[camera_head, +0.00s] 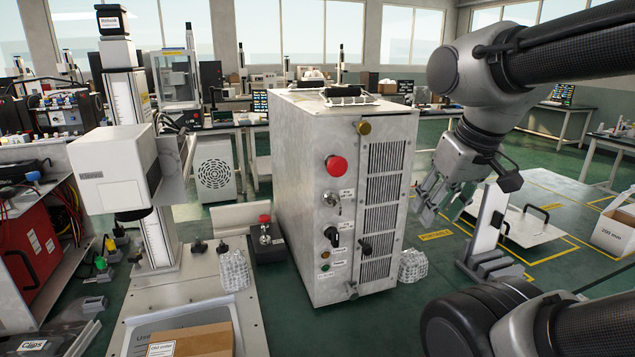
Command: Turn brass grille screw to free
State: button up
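A metal cabinet (306,197) stands in the middle of the view. A slatted grille (382,205) covers its right-hand face. A round brass screw (364,127) sits at the grille's upper left corner, by the cabinet's edge. My gripper (440,212) hangs to the right of the cabinet, below the screw's height and apart from the grille. Its fingers point down and look spread, with nothing seen between them.
A grey stand (488,222) is right of my gripper. A white lift column (125,97) stands left. Floor shows between cabinet and stand.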

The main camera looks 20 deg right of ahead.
aim_at(363, 128)
jog(key=k+j, duration=0.95)
jog(key=j+z, duration=0.05)
jog(key=j, duration=0.1)
